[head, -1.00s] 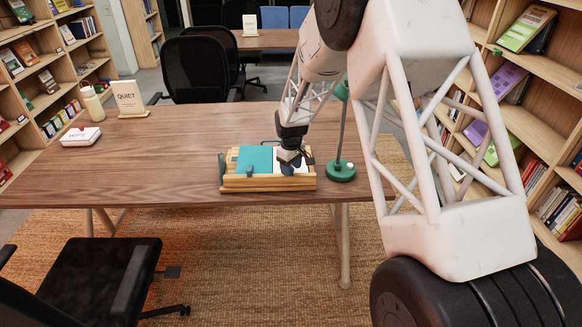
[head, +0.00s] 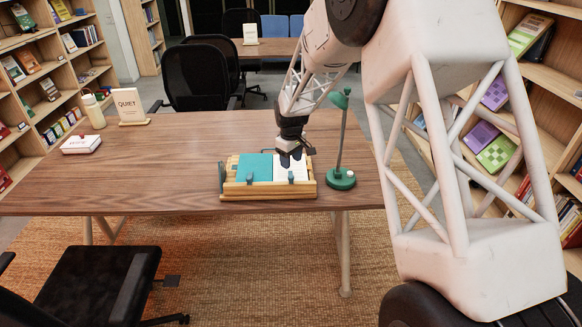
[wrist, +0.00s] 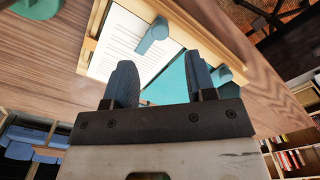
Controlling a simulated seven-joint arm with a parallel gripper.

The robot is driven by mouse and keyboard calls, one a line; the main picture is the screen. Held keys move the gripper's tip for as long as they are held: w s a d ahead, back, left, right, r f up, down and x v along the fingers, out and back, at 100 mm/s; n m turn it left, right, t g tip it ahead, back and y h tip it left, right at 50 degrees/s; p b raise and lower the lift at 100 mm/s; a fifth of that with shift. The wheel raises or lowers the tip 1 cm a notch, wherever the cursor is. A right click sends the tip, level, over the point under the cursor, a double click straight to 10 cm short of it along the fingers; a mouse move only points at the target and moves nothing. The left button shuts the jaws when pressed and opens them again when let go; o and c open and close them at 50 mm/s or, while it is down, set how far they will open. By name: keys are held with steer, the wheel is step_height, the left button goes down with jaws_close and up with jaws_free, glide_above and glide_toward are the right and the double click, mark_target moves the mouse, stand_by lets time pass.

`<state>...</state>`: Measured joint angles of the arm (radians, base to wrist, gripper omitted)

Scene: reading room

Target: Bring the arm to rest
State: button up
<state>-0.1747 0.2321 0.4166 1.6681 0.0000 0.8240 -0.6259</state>
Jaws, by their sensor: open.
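My gripper (head: 291,158) is above the right part of a wooden book stand (head: 268,192) on the table. In the wrist view its two dark fingers (wrist: 161,85) are spread apart with nothing between them. On the stand lies an open book with a teal part (head: 254,167) at left and a white page (head: 293,172) at right. The wrist view shows the printed lines of the page (wrist: 133,40) and a blue-grey clip (wrist: 155,33) over it. A second clip (wrist: 221,75) shows near the teal part. The fingers appear apart from the book.
A green lamp (head: 341,179) stands close to the right of the stand. A white box (head: 80,145), a bottle (head: 95,112) and a QUIET sign (head: 129,105) are at the table's left. The middle left of the wooden table (head: 160,180) is clear. Chairs and bookshelves surround it.

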steer(key=shift+r, duration=0.45)
steer(key=shift+s+d+r, duration=0.1)
steer(key=shift+s+r, duration=0.1)
steer(key=shift+r, duration=0.05)
steer(key=s+d+r+m, duration=0.1)
steer(key=s+d+r, duration=0.2)
steer(key=s+r, duration=0.35)
steer(key=s+d+r+m+t, duration=0.1)
steer(key=s+d+r+m, duration=0.15)
steer(key=s+r, duration=0.35)
steer(key=s+d+r+m, duration=0.1)
steer(key=s+d+r, duration=0.2)
steer(key=s+r, duration=0.35)
steer(key=s+d+m, duration=0.2)
steer(key=s+d, duration=0.1)
steer(key=s, duration=1.2)
steer(key=s+d+m+t, duration=0.1)
steer(key=s+d+m, duration=0.1)
steer(key=s, duration=1.4)
steer(key=shift+d+r+m+t, duration=0.3)
steer(key=shift+d+r+m, duration=0.05)
steer(key=shift+d+m, duration=0.1)
